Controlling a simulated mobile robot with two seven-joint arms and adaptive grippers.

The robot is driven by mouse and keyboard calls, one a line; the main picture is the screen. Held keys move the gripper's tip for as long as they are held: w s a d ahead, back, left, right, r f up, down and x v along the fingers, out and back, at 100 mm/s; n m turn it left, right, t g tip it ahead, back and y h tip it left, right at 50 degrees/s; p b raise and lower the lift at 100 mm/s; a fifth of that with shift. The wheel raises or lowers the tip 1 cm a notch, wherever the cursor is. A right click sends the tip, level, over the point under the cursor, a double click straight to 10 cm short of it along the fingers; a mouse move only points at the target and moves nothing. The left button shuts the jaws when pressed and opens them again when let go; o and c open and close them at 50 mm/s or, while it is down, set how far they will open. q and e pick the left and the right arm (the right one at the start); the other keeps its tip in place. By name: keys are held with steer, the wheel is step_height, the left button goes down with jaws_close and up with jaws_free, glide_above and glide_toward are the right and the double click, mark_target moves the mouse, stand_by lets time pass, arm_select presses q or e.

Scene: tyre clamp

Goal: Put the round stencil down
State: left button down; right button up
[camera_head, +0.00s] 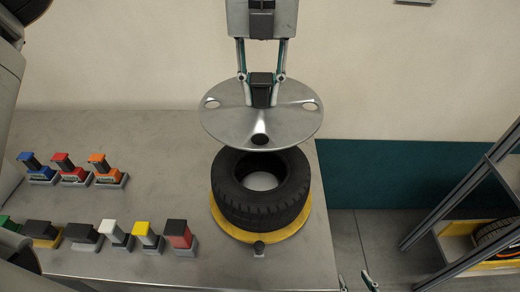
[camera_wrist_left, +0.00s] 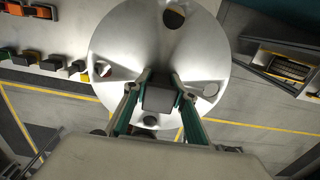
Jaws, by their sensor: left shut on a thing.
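The round stencil (camera_head: 225,118) is a shiny grey metal disc with several round holes and a dark block handle (camera_head: 261,90) in its middle. My left gripper (camera_head: 262,98) comes down from the top of the head view and is shut on this handle. In the left wrist view the gripper (camera_wrist_left: 159,92) grips the handle, with the disc (camera_wrist_left: 130,42) beyond it. The stencil hangs above and behind the black tyre (camera_head: 262,208), apart from it. My right gripper (camera_head: 356,282) shows only its fingertips at the bottom edge, spread apart and empty.
The tyre lies on a yellow round base (camera_head: 278,234) on the grey table (camera_head: 160,135). Several coloured stamps (camera_head: 70,172) stand in two rows at left. A metal rack (camera_head: 460,222) stands at right.

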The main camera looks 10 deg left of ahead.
arm_select(q)
step_height(320, 180, down, 15)
steer(key=shift+p, duration=0.35)
steer(key=shift+f+b, duration=0.55)
steer(key=shift+b, duration=0.05)
steer(key=c, duration=1.6)
jaws_free()
steer(key=shift+c, duration=0.2)
steer(key=shift+r, duration=0.1)
